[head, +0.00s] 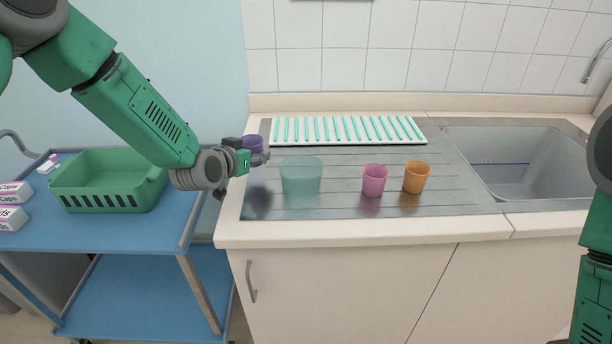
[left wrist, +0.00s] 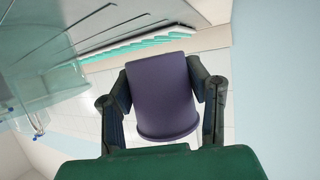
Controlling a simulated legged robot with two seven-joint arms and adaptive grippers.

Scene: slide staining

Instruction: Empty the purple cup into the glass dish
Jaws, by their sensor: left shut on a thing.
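The purple cup (head: 253,142) is at the left end of the metal drainboard, partly hidden behind my left gripper (head: 262,157). In the left wrist view the purple cup (left wrist: 162,97) sits between the two fingers of my left gripper (left wrist: 163,88), which is shut on its sides. I cannot tell whether the cup touches the drainboard. The glass dish (head: 301,177) is clear and teal-tinted and stands on the drainboard just right of the gripper. It seems to show in part at the left of the left wrist view. My right arm is at the right edge; its gripper is out of frame.
A pink cup (head: 374,180) and an orange cup (head: 416,177) stand right of the dish. A ribbed white and teal rack (head: 350,141) lies behind them. The sink (head: 525,165) is at the right. A blue cart with a green basket (head: 110,182) stands left of the counter.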

